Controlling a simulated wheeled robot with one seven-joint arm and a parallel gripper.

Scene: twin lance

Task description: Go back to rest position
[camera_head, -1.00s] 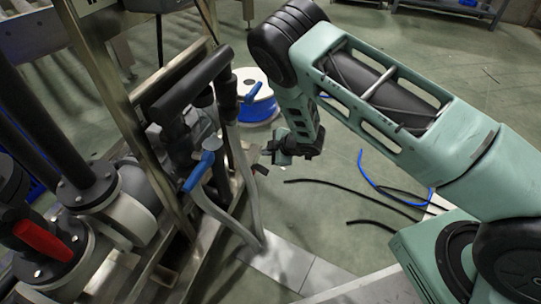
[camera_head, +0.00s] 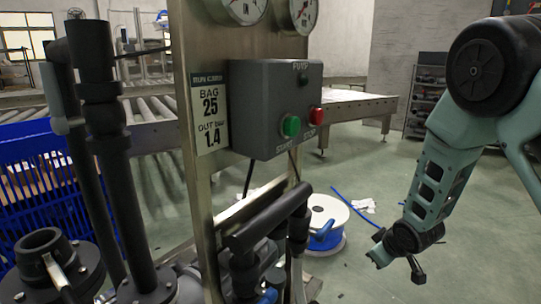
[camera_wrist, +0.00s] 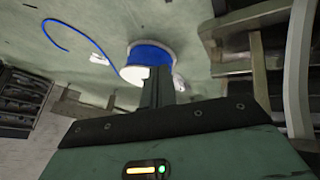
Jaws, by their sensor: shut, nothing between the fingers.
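My arm comes in from the right in the head view and hangs bent downward. My gripper (camera_head: 398,268) is at its lower end, above the open floor, to the right of the pump stand and apart from it. It looks empty. In the wrist view my gripper (camera_wrist: 160,84) shows as dark shut fingers past the green housing, with nothing held.
A grey control box (camera_head: 277,108) with green and red buttons sits on a steel panel. Black pipes (camera_head: 113,150) stand at the left. A blue hose reel (camera_head: 326,225) is on the floor behind. A steel table (camera_head: 350,105) stands farther back.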

